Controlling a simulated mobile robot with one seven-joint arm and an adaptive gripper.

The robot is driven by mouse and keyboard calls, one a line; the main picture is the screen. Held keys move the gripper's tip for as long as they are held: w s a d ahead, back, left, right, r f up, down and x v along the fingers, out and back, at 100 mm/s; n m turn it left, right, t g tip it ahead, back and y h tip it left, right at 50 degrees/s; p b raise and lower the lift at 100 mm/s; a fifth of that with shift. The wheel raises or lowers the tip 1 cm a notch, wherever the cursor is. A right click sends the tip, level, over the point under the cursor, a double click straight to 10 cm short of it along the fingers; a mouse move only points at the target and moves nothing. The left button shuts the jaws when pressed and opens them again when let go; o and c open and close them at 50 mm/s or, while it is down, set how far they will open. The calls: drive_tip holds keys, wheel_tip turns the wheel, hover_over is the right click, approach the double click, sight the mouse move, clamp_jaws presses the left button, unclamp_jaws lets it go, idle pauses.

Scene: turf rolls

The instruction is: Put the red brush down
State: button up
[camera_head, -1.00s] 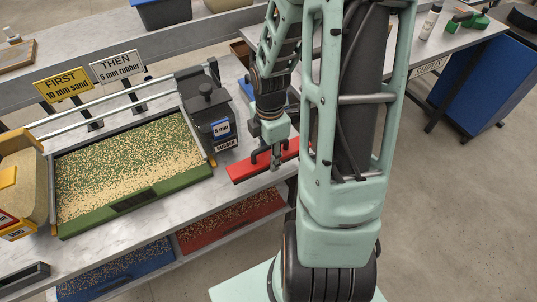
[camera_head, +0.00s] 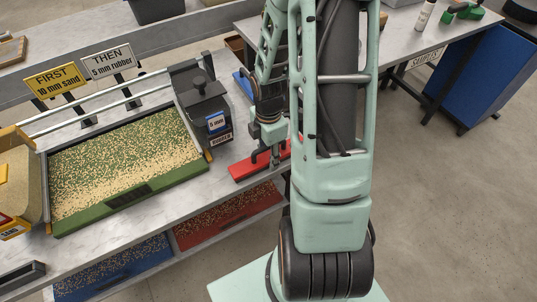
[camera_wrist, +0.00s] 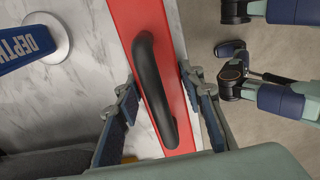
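The red brush (camera_head: 244,170) is a long red bar lying on the grey marble bench close to its front edge. In the wrist view the brush (camera_wrist: 138,20) runs downwards through the picture with its black arched handle (camera_wrist: 152,90) on top. My gripper (camera_wrist: 160,85) is open. Its fingers stand one on each side of the brush, with clear gaps to the handle. In the head view my gripper (camera_head: 264,160) is low over the brush, and my arm hides the brush's right end.
A green-framed tray (camera_head: 130,197) of granules lies left of the brush. A dark hopper (camera_head: 205,108) marked 5 mm stands behind. A blue DEPTH tool (camera_wrist: 25,48) lies on the bench beside the brush.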

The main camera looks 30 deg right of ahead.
drive_tip(key=o, duration=0.3)
drive_tip(key=shift+o, duration=0.2)
drive_tip(key=shift+r, duration=0.15)
wheel_tip(320, 180, up, 11)
drive_tip(key=shift+r+p, duration=0.1)
drive_tip(key=shift+p, duration=0.95)
drive_tip(key=shift+r, duration=0.5)
